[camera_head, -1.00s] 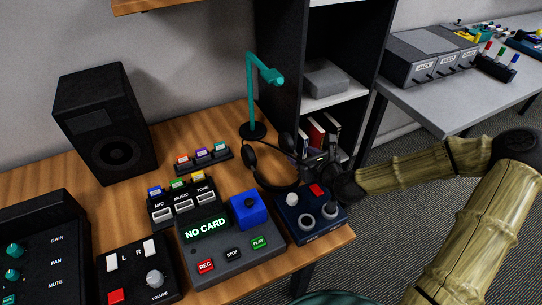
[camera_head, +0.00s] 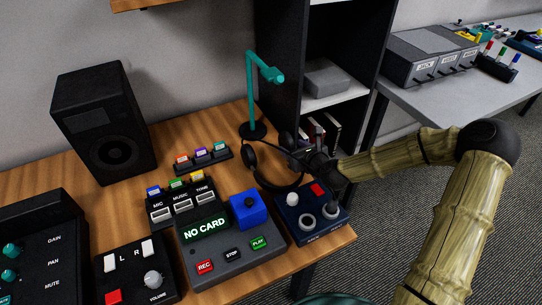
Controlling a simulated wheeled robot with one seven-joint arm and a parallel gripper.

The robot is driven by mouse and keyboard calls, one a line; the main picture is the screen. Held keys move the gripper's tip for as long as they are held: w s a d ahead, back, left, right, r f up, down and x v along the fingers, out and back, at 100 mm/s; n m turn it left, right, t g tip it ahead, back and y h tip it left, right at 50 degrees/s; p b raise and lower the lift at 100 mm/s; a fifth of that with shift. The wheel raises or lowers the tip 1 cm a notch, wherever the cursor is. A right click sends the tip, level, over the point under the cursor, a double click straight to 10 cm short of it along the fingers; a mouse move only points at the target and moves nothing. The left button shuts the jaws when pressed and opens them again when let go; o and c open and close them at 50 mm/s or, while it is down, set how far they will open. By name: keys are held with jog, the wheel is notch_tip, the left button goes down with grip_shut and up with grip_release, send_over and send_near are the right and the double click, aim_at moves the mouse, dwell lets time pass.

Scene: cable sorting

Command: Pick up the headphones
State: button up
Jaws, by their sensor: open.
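The black headphones (camera_head: 262,179) lie on the wooden desk beneath a teal stand (camera_head: 250,95). One ear cup shows on the left, another toward the back near the stand's base, and the band curves toward the front. My gripper (camera_head: 298,160) is at the right side of the headphones, reaching in from the right. It is open, and its dark fingers overlap the headphones' right side in the picture. I cannot tell whether the fingers touch them or lie around any part of them.
A dark blue box (camera_head: 310,212) with knobs sits just in front of my gripper. The recorder panel (camera_head: 228,240) and a row of coloured cards (camera_head: 203,158) stand to the left. A black shelf (camera_head: 345,60) rises behind. A speaker (camera_head: 105,125) stands at the back left.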

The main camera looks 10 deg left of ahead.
dwell(0.4)
grip_shut()
jog(key=shift+r, duration=0.15)
notch_tip(320, 180, up, 10)
jog(key=p, duration=0.2)
jog(key=shift+w+d, duration=0.1)
jog(key=shift+w, duration=0.1)
